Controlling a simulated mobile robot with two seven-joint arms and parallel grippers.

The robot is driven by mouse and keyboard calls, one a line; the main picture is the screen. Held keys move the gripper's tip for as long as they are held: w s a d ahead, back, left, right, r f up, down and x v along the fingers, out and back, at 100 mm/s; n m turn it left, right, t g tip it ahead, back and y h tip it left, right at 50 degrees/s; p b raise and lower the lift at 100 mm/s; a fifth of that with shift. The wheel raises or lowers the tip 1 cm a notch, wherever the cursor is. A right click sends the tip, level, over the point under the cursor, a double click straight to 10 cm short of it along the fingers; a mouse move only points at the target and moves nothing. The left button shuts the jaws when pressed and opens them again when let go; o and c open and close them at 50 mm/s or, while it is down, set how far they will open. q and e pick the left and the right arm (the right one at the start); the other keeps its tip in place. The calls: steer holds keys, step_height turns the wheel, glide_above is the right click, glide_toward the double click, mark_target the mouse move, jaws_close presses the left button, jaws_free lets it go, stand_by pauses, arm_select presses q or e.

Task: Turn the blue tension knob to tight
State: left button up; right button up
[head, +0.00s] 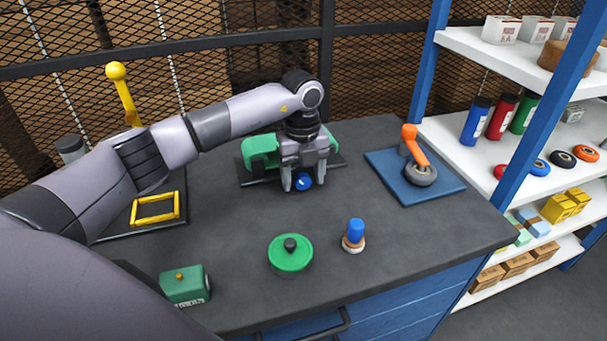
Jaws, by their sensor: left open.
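The blue tension knob (304,183) sits low on the front of a green machine (262,146) at the back middle of the bench. My left gripper (303,185) points down over the knob, with its two fingers apart on either side of it. I cannot tell whether the fingers touch the knob. The gripper and wrist hide part of the green machine and the knob's upper part. The knob's setting marks are too small to read. My right gripper is not in view.
A green round lidded item (290,254), a blue-topped stamp-like piece (354,237) and a green box (185,286) stand at the front. An orange-handled device on a blue plate (443,187) is right. A yellow-framed press (155,208) is left. Stocked shelves (462,43) stand beyond.

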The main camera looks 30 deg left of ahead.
arm_select(q)
steer(key=shift+f, duration=0.3)
steer(key=c, duration=1.1)
